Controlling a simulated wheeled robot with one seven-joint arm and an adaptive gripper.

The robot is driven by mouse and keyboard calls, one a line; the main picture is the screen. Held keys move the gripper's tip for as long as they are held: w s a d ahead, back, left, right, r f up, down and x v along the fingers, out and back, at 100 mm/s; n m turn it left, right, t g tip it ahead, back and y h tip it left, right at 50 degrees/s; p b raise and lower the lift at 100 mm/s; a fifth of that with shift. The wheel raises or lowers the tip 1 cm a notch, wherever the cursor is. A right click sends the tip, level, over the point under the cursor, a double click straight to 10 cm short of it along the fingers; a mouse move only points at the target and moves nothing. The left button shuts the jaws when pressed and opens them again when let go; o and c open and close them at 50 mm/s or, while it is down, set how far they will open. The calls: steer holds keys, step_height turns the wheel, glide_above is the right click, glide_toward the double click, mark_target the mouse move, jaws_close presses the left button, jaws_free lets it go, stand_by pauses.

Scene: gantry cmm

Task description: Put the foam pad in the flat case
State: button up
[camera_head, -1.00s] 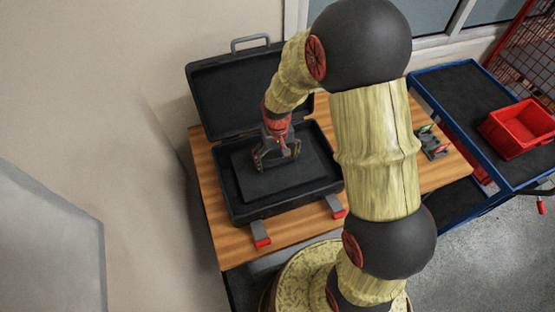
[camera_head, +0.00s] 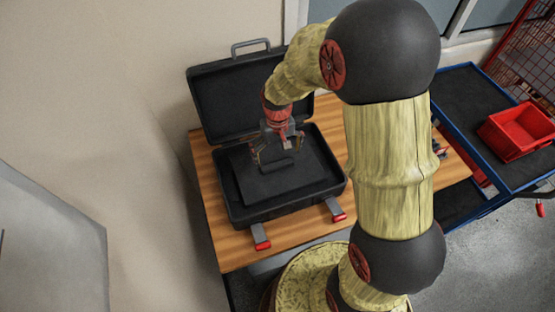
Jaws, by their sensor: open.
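The flat case (camera_head: 253,219) is black and lies open on the wooden table, with its lid (camera_head: 232,98) tilted up at the back. The dark foam pad (camera_head: 285,182) lies inside the case's base, with a small raised ridge on top. It looks slightly skewed to the case walls; I cannot tell if it is fully seated. My gripper (camera_head: 277,160) is open and empty above the back part of the pad, its fingers spread on both sides of the ridge. The arm hides part of the table to the right.
The wooden table (camera_head: 225,240) has two red-tipped clamps (camera_head: 261,237) at its front edge. A blue-framed cart (camera_head: 470,105) with a red bin (camera_head: 518,130) stands at the right. A wall is close at the left.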

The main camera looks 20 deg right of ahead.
step_height(320, 180, up, 7)
step_height(320, 180, up, 14)
steer(key=t, duration=0.3)
glide_above(278, 164)
steer(key=s, duration=0.8)
steer(key=s+r+t, duration=0.2)
steer(key=s+r, duration=0.4)
steer(key=s, duration=0.5)
steer(key=shift+s+t+p, duration=0.3)
steer(key=shift+p, duration=0.05)
steer(key=shift+a, duration=0.1)
step_height(278, 164, down, 6)
steer(key=b, duration=0.6)
steer(key=shift+f+b, duration=0.25)
steer(key=shift+b, duration=0.1)
